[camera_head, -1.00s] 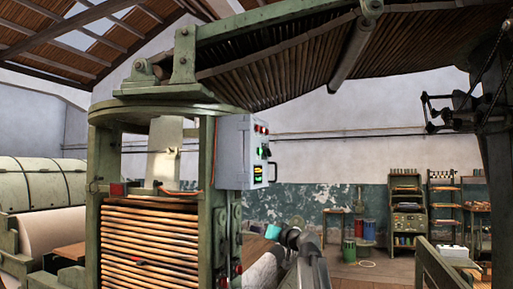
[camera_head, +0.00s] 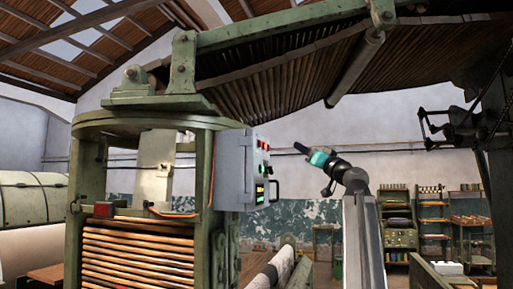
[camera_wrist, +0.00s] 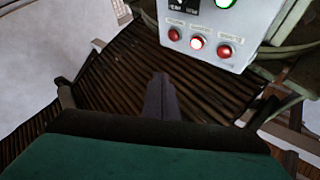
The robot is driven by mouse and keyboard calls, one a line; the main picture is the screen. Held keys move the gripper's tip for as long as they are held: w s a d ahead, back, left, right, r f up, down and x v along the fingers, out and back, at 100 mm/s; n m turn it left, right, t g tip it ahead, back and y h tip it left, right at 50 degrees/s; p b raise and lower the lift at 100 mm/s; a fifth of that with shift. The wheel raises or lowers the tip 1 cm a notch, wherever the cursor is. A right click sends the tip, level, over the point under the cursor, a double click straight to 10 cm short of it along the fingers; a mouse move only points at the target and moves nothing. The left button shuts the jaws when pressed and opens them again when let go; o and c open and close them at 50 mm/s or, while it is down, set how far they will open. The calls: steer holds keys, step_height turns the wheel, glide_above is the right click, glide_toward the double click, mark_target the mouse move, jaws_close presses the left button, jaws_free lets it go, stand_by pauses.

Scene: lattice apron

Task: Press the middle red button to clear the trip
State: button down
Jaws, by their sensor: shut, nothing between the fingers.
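A grey control box (camera_head: 232,172) is mounted on the green machine's post in the head view, its button face turned right. In the wrist view the box panel (camera_wrist: 206,20) shows at the top, with three buttons in a row. The middle button (camera_wrist: 197,42) looks bright whitish with a reddish rim. A red button stands on each side, the left one (camera_wrist: 174,35) and the right one (camera_wrist: 225,50). My gripper (camera_head: 300,147) is shut and empty, raised to the right of the box and apart from it. In the wrist view its fingers (camera_wrist: 162,98) point up below the buttons.
A green round lamp (camera_wrist: 226,3) sits on the same panel above the buttons. A handle (camera_head: 277,189) sticks out from the box's right side. Slatted lattice (camera_head: 275,85) hangs overhead. Open air lies between my gripper and the box.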

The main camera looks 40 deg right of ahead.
mark_target(264, 146)
steer(key=shift+s+r, duration=0.15)
steer(key=shift+r, duration=0.15)
steer(key=w+a+p, duration=0.2)
steer(key=w+a, duration=0.2)
steer(key=w, duration=0.4)
steer(key=shift+a, duration=0.35)
stand_by(0.4)
